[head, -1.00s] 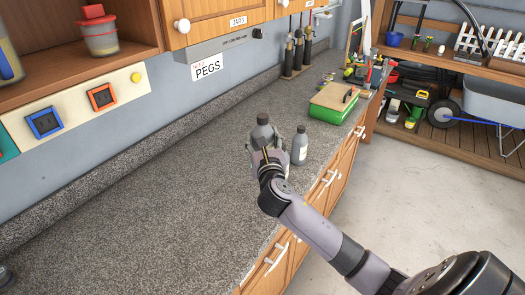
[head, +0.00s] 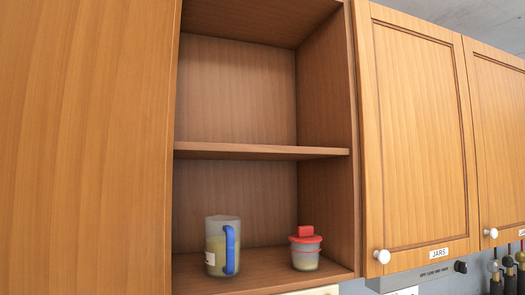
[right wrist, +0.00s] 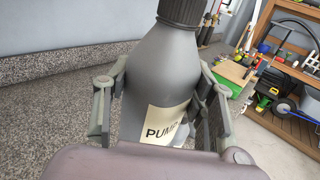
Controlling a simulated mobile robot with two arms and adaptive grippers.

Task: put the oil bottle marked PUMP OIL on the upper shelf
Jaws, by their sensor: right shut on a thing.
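The grey oil bottle (right wrist: 160,75) with a black cap fills the middle of the right wrist view. Its cream label shows "PUMP", and the rest of the label is hidden. My right gripper (right wrist: 160,108) is shut on the bottle, one finger on each side, and the bottle stands upright in it. In the head view, the open cabinet has an upper shelf (head: 250,152), which is bare. Neither gripper shows in the head view.
On the cabinet's lower shelf (head: 245,283) stand a jug with a blue handle (head: 222,246) and a red-lidded jar (head: 305,249). Closed cupboard doors (head: 415,130) flank the opening. The speckled counter (right wrist: 45,115) lies below the bottle.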

